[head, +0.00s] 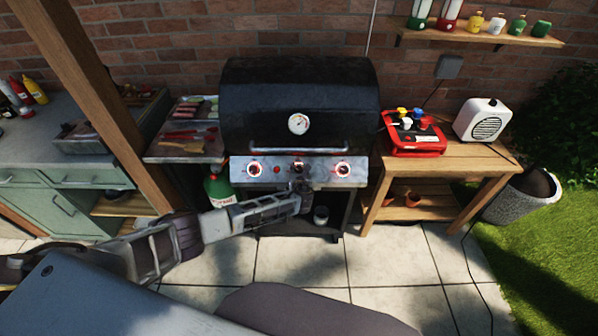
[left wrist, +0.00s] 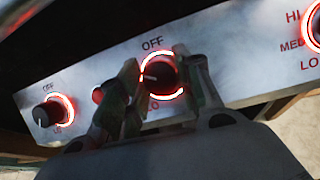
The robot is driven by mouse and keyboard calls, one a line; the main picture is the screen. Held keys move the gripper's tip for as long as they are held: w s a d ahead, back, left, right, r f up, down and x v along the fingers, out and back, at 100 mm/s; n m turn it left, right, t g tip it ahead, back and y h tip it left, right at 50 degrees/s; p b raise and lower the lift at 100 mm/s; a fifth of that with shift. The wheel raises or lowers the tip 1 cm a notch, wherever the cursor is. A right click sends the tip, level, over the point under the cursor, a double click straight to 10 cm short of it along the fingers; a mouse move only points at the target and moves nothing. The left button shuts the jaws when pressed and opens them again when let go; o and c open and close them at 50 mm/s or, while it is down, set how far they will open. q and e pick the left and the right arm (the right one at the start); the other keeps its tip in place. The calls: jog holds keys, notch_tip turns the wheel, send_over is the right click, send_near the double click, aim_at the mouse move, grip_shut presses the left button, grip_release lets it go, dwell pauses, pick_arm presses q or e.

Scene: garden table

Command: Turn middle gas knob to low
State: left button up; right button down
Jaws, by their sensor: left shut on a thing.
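The middle gas knob (left wrist: 162,76) is black with a glowing red and white ring, on the grill's metal control panel (left wrist: 235,65). In the left wrist view its white pointer mark is toward the left, between OFF above and LO below. My left gripper (head: 302,187) is at the middle of the panel in the head view. Its fingers stand on both sides of the middle knob and are shut on it, hiding part of its ring and nearby lettering. My right gripper is not in view.
The left knob (head: 254,169) and right knob (head: 343,169) also have glowing rings. A small red button (left wrist: 98,95) lies close to the left finger. The black grill lid (head: 298,100) is closed above. A wooden table (head: 455,158) stands at the right.

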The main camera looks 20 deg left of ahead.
pick_arm(q)
jog(key=shift+n, duration=0.4)
jog(key=shift+c, duration=0.4)
jog(key=n+y+b, duration=0.1)
jog(key=n, duration=0.2)
jog(key=shift+n+g, duration=0.3)
jog(key=shift+g, duration=0.1)
jog(key=n+g+y, duration=0.1)
jog(key=n, duration=0.3)
jog(key=shift+w+b, duration=0.1)
jog(key=shift+b, duration=0.25)
jog(key=n+g+y, duration=0.1)
jog(key=n+g, duration=0.1)
jog(key=n, duration=0.3)
jog(key=shift+b, duration=0.3)
jog(key=shift+r+n+g, duration=0.1)
jog(key=shift+n+g, duration=0.7)
jog(key=shift+n, duration=0.9)
jog(key=o, duration=1)
jog(key=shift+d+r, duration=0.15)
